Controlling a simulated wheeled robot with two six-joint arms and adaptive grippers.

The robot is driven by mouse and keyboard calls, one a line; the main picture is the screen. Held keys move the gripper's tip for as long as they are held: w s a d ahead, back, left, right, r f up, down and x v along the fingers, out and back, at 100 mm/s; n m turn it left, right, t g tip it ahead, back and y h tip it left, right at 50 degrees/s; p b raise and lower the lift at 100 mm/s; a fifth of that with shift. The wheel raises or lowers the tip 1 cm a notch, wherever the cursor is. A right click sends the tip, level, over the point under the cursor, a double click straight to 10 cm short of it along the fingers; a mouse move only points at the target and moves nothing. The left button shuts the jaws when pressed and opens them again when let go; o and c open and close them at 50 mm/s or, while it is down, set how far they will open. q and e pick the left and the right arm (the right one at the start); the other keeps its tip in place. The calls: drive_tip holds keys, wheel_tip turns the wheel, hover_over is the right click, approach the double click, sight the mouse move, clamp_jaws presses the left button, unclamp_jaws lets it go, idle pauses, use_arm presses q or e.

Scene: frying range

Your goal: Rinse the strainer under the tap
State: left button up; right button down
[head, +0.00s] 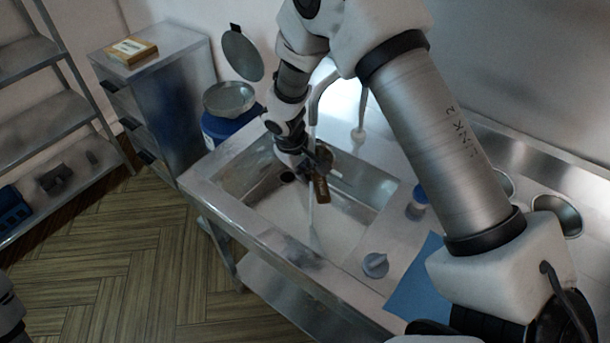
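My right gripper (316,165) is over the sink basin (262,205), below the grey curved tap (316,92). It appears shut on the strainer's brown handle (322,189), which sticks out toward the near side of the basin. The strainer's bowl is mostly hidden behind the gripper, so I cannot tell its tilt. A pale, thin vertical streak below the gripper looks like running water. I cannot tell whether it meets the strainer.
A blue-capped container (418,203), a grey knob (375,265) and a blue sheet (412,285) lie right of the basin. A blue bin (222,130) with an open lid stands behind left. A drawer cabinet (165,95) stands farther left. The wooden floor in front is clear.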

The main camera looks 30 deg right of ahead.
drive_tip(key=shift+w, duration=0.1)
idle(0.4)
drive_tip(key=shift+d+b, duration=0.35)
drive_tip(key=shift+b, duration=0.05)
drive_tip(key=shift+s+d, duration=0.2)
drive_tip(key=shift+d, duration=0.05)
drive_tip(key=shift+a, duration=0.1)
drive_tip(key=shift+w+a+r, duration=0.15)
drive_tip(key=shift+a, duration=0.35)
